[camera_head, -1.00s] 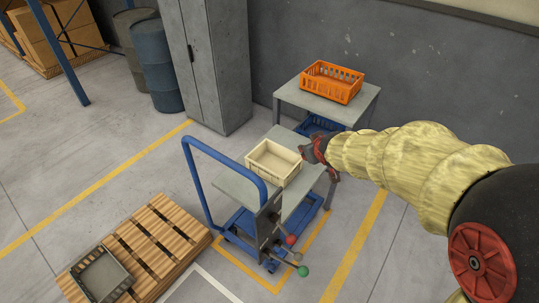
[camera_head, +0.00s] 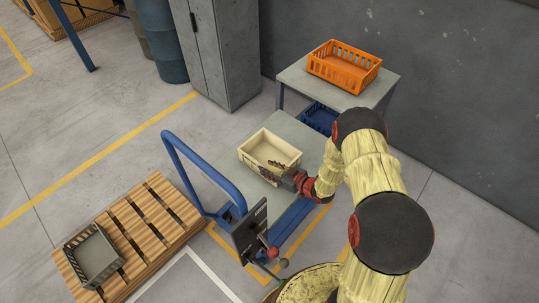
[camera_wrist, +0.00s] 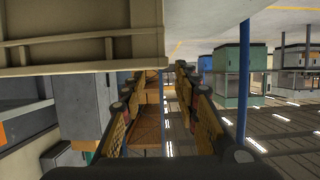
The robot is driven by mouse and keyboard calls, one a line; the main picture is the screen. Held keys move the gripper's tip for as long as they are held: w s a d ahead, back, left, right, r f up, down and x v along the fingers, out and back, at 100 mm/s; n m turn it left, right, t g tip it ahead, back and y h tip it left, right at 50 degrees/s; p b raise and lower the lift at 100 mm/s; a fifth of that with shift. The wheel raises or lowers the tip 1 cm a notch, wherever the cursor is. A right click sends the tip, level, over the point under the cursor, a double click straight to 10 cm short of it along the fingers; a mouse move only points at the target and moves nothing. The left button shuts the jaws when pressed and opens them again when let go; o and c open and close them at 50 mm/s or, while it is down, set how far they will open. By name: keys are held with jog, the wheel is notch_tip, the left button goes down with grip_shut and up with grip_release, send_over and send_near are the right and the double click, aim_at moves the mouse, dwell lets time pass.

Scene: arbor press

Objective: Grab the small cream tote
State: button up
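The small cream tote (camera_head: 256,160) sits upright on the grey top of a blue-framed cart. It looks empty, apart from the dark fingers showing over its near right side. My gripper (camera_head: 277,164) reaches in from the right at that side. In the wrist view, the tote's ribbed outer wall (camera_wrist: 80,30) fills the upper left, close to the fingertips. My gripper (camera_wrist: 160,75) is open there, with a clear gap between its fingers. I cannot tell whether a finger touches the tote.
The cart has a tall blue handle (camera_head: 205,165) on its left and levers with coloured knobs in front. A grey table (camera_head: 292,76) behind holds an orange crate (camera_head: 345,65), with a blue crate (camera_head: 319,118) below. A grey crate (camera_head: 94,256) sits on a wooden pallet (camera_head: 165,207).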

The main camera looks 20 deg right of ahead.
aim_at(257, 162)
jog(key=x, duration=0.2)
jog(key=shift+w+a+f+b, duration=0.15)
jog(key=shift+a+b, duration=0.05)
jog(key=shift+b, duration=0.15)
jog(key=b+x, duration=0.1)
jog(key=x, duration=0.1)
jog(key=b+x, duration=0.1)
jog(key=x, duration=0.2)
jog(key=shift+f, duration=0.35)
jog(key=shift+r, duration=0.1)
jog(key=c, duration=0.3)
jog(key=c, duration=0.4)
grip_shut()
